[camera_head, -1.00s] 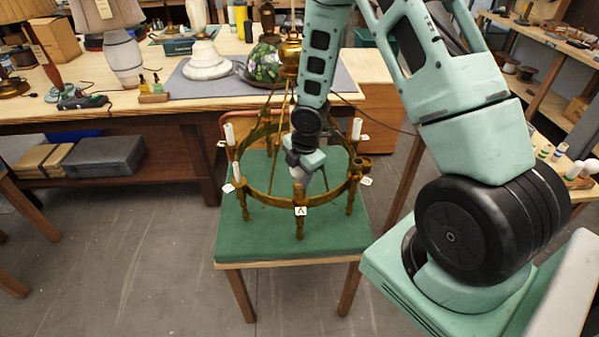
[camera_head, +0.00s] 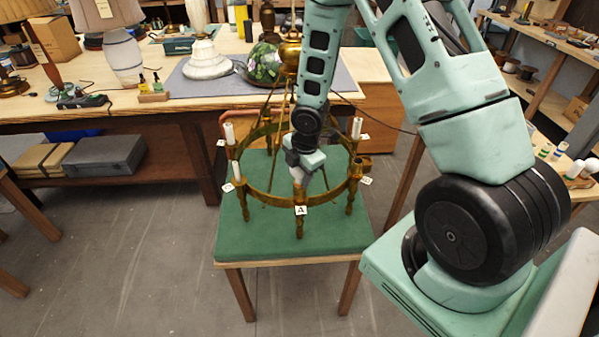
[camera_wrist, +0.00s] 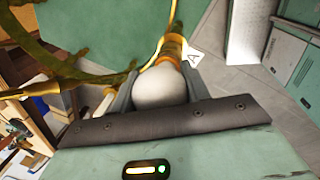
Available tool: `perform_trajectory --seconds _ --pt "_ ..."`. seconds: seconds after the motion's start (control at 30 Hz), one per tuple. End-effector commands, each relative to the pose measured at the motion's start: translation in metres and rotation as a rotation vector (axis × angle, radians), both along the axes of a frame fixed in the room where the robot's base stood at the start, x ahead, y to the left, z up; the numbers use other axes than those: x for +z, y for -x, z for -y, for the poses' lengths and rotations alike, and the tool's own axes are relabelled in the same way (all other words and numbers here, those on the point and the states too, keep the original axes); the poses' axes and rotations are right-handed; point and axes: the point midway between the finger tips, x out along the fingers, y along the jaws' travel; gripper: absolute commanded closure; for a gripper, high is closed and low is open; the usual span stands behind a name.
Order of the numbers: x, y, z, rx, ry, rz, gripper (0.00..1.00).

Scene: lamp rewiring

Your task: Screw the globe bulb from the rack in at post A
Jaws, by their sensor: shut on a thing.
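The globe bulb (camera_wrist: 160,88) is a round white bulb in the wrist view. My gripper (camera_wrist: 157,86) is shut on it, with a grey finger on either side. Post A (camera_wrist: 172,48) is a brass post directly beyond the bulb, next to the white tag "A" (camera_wrist: 192,57). In the head view my gripper (camera_head: 300,172) is just above post A (camera_head: 300,195) at the front of the brass ring (camera_head: 262,198), and the bulb is mostly hidden.
The ring stands on a green-topped table (camera_head: 260,240). Other ring posts carry white candle sleeves, such as the left one (camera_head: 229,133) and the right one (camera_head: 356,128). A workbench (camera_head: 150,108) with lamps stands behind. At right is a side bench with white bulbs (camera_head: 583,168).

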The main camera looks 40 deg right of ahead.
Motion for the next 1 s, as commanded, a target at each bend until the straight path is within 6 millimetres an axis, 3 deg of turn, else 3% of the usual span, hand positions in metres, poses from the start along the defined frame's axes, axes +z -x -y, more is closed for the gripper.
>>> perform_trajectory --seconds 0.13,0.4,0.8,1.0 --pt "-0.0035 -0.001 -0.001 -0.107 0.0 0.004 0.78" --pt "-0.0026 -0.0002 0.0001 -0.628 -0.001 0.004 0.78" --pt "-0.0007 0.0008 0.0013 -0.726 0.0 0.002 0.78" --pt "-0.0018 0.001 0.0 -1.077 0.001 0.004 0.78"
